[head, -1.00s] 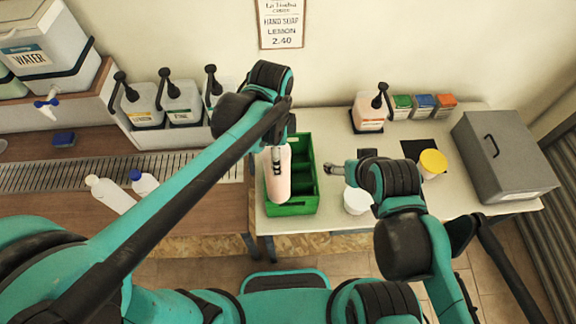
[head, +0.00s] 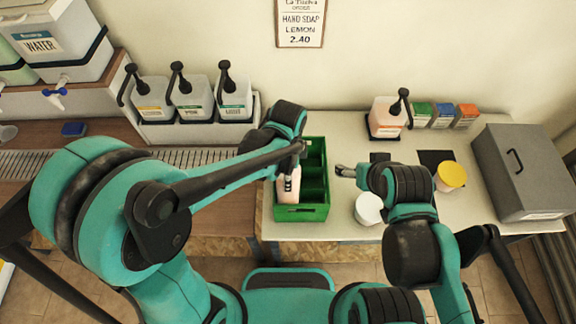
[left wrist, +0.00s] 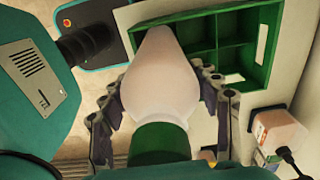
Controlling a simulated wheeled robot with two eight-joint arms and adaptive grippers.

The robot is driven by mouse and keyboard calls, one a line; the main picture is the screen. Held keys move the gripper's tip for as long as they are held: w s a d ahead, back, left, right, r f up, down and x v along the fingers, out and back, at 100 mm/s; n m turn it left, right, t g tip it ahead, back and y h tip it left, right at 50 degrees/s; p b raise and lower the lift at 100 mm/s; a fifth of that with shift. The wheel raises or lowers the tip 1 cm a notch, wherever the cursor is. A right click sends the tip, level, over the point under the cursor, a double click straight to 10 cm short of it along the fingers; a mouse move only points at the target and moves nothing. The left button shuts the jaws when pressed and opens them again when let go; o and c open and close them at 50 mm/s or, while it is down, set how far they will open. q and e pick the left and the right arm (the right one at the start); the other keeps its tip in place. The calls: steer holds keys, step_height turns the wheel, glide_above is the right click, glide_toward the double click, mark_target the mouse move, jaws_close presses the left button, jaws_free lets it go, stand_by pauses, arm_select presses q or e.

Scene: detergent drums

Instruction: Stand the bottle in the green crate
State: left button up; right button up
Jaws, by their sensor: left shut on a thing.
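The green crate (head: 302,213) stands on the pale table, with compartments that look empty on its right side. My left gripper (head: 289,168) is over the crate's left side, shut on a pale pink bottle (head: 288,190). The bottle looks upright, its lower end at or behind the front rim; I cannot tell whether it touches the crate floor. In the left wrist view my fingers (left wrist: 162,85) flank the bottle (left wrist: 160,75), its green cap (left wrist: 160,143) near the camera and the crate (left wrist: 262,40) beyond.
A white tub (head: 368,208) and a yellow-lidded tub (head: 451,176) stand right of the crate. A pump bottle (head: 386,117), small coloured boxes (head: 442,116) and a grey case (head: 523,170) are farther right. Several pump drums (head: 190,100) stand back left.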

arm_select(q)
steer(key=shift+f+b, duration=0.55)
steer(key=shift+f, duration=1.8)
steer(key=o, duration=1.9)
